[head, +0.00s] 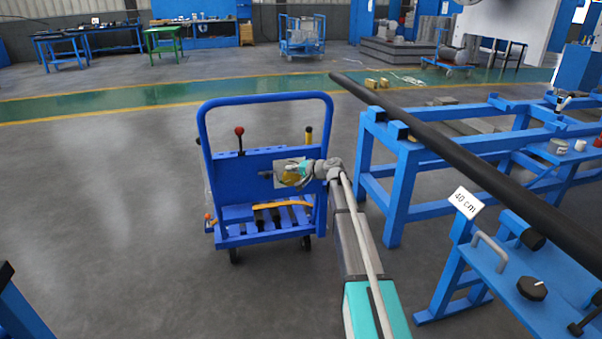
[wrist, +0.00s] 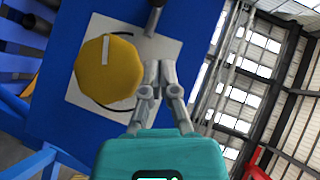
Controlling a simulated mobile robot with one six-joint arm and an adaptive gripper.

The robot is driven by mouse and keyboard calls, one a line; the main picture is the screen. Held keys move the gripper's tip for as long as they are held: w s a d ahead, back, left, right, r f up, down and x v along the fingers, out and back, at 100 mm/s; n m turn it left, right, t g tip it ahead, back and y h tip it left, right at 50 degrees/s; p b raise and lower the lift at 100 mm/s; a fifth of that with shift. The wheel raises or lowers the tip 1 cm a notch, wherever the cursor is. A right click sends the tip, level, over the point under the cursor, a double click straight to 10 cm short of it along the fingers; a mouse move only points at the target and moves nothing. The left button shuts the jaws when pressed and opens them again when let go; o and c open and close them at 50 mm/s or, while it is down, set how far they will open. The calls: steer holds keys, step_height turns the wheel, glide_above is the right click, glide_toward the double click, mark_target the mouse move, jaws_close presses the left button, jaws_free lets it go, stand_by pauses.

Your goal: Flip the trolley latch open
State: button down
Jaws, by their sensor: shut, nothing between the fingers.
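The blue trolley (head: 240,178) stands on the floor with its push handle raised. Its blue panel also shows in the wrist view (wrist: 60,105). On the panel is a white plate (wrist: 90,35) with a yellow many-sided knob (wrist: 108,75) bearing a white mark. A short grey-and-dark lever (wrist: 153,20) sticks out at the plate's upper edge; I cannot tell for sure whether this is the latch. My gripper (wrist: 160,65) is shut and empty, beside the knob and below the lever in the wrist view. In the head view my gripper (head: 305,171) partly hides the plate and knob.
A red-knobbed lever (head: 239,137) and a yellow-and-black handle (head: 308,135) rise from the trolley. A blue frame (head: 400,190) stands close on the right, with a long dark bar (head: 470,165) across it. The floor left of the trolley is clear.

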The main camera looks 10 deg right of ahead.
mark_target(269, 173)
steer(key=x, duration=0.3)
steer(key=shift+d+f+b, duration=0.1)
steer(key=shift+b, duration=0.2)
steer(key=shift+s+a+f+b, duration=0.1)
steer(key=shift+a+f+b, duration=0.15)
steer(key=shift+a, duration=0.3)
steer(key=shift+s+a+f+b, duration=0.1)
steer(key=shift+a+f+b, duration=0.1)
steer(key=shift+a, duration=0.3)
steer(key=shift+w+a+f, duration=0.1)
steer(key=shift+a+f, duration=0.1)
steer(key=shift+a, duration=0.6)
steer(key=shift+d, duration=0.15)
